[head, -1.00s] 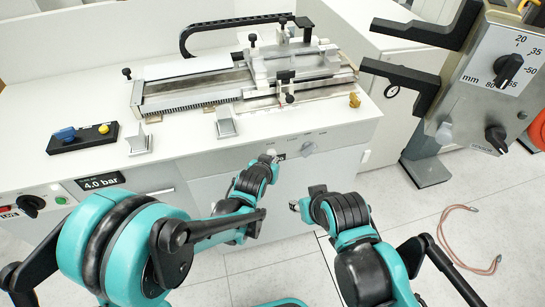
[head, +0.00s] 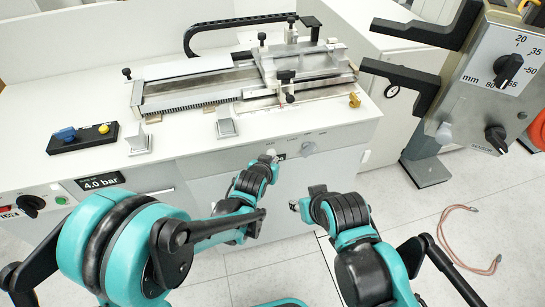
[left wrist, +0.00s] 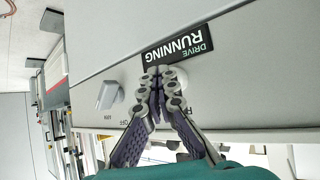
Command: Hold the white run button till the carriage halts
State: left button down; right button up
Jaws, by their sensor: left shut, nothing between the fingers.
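The white run button (left wrist: 181,74) shows only partly behind my left fingertips in the left wrist view. My left gripper (left wrist: 163,74) is shut and empty, with its tips against or right at the button; exact contact is hidden. In the head view the left gripper (head: 270,156) is at the cabinet's front face. A dark display (left wrist: 178,51) above the button reads "DRIVE RUNNING". The metal carriage (head: 300,65) sits on the bench rails, toward their right end. My right gripper (head: 298,205) hangs apart from the cabinet; its finger state is unclear.
A grey knob (head: 307,148) sits right of the button on the cabinet front. A black box with blue and yellow controls (head: 83,137) lies at the bench's left. A panel with dials and black arms (head: 490,75) stands at right.

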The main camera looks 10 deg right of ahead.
pick_arm(q)
jog(key=shift+s, duration=0.9)
jog(key=shift+s, duration=0.1)
jog(key=s, duration=0.4)
jog(key=shift+s+d+b, duration=0.1)
jog(key=shift+s+b, duration=0.2)
jog(key=shift+s, duration=0.1)
